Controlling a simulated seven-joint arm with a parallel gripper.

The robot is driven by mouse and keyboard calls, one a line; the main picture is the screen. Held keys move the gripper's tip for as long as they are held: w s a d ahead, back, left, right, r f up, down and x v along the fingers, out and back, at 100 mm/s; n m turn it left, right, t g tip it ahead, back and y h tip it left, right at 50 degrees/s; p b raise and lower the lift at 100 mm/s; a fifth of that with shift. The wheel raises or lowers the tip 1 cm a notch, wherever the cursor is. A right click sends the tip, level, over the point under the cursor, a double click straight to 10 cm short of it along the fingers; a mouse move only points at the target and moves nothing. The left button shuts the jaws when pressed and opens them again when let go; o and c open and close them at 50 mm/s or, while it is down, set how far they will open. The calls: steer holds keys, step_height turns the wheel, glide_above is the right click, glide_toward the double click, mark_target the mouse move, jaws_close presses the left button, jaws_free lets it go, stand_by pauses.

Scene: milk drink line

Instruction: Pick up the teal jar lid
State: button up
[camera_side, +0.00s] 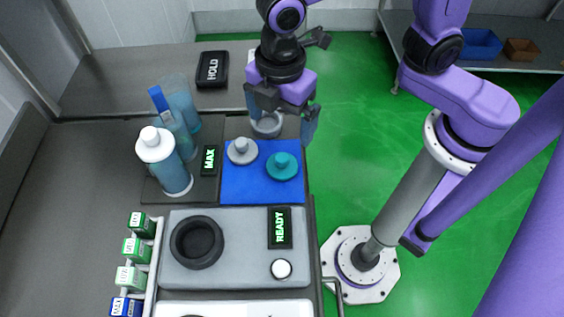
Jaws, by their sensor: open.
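The teal jar lid (282,166) lies on the right part of a blue mat (242,189), with its knob up. A grey lid (242,151) of similar shape lies beside it to the left on the same mat. My gripper (282,118) is open above the far edge of the mat, behind the teal lid and apart from it. A grey ring-shaped thing (267,125) shows between and behind the fingers; I cannot tell whether it is between them or beyond them.
Several bottles, including a white-capped one (163,160), stand on a dark tray left of the mat. A MAX sign (209,160) is between them. In front is a grey device with a black ring (197,242) and a READY sign (280,228). A HOLD sign (212,69) lies at the back.

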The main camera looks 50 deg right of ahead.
glide_above(282, 157)
steer(key=f, duration=0.8)
steer(key=shift+s+a, duration=0.2)
steer(key=shift+a, duration=0.1)
steer(key=shift+w+d+f, duration=0.1)
steer(key=shift+d+f, duration=0.1)
steer(key=shift+f, duration=0.75)
steer(key=shift+w+d+f, duration=0.1)
steer(key=shift+d+f, duration=0.05)
steer(key=shift+f, duration=1.55)
steer(key=shift+c, duration=0.3)
steer(key=c, duration=1.2)
